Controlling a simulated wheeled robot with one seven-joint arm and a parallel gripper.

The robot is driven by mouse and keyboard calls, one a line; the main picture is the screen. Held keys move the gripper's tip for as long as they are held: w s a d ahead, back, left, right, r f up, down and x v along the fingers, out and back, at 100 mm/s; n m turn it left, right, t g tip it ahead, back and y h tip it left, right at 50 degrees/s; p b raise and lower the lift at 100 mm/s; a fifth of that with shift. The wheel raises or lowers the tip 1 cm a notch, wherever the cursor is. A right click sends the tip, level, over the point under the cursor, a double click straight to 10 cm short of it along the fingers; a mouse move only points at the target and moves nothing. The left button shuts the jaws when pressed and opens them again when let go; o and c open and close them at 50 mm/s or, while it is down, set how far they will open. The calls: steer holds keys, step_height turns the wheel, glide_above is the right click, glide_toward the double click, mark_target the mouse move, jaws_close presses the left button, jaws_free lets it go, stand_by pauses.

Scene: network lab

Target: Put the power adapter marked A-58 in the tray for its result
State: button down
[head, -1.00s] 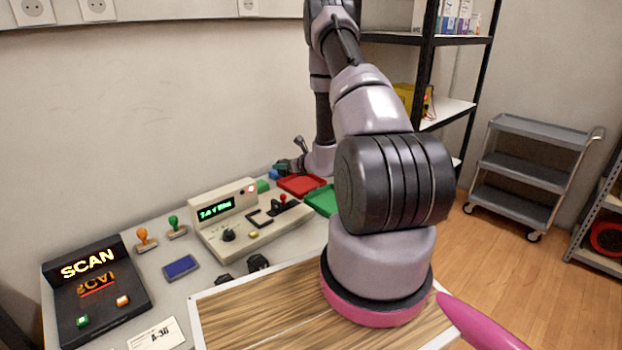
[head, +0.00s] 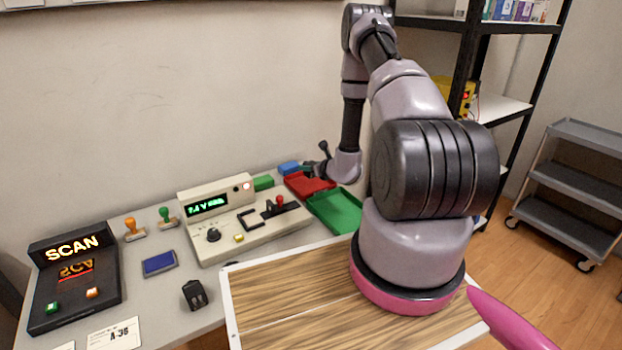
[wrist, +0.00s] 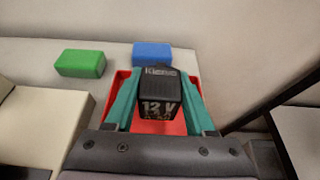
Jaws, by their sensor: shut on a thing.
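My gripper (wrist: 158,108) is shut on a black power adapter (wrist: 157,96), its teal fingers on either side. In the wrist view, the red tray (wrist: 176,127) lies behind and below the adapter. In the head view, my gripper (head: 316,168) is above or beside the back of the red tray (head: 304,189); its height is unclear and the adapter is hard to make out. A green tray (head: 335,212) sits in front of the red one, partly behind my arm.
A tester (head: 245,222) with a lit green display, too blurred to read surely, stands left of the trays. Green (head: 263,183) and blue (head: 289,167) blocks lie behind. Another black adapter (head: 194,294), stamps, an ink pad (head: 159,263) and a SCAN unit (head: 75,285) are left.

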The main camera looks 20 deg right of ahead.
mark_target(310, 177)
steer(key=shift+f, duration=2.25)
steer(key=shift+a+f, duration=0.1)
steer(key=shift+f, duration=0.1)
steer(key=shift+c, duration=1.2)
jaws_free()
steer(key=shift+r, duration=0.1)
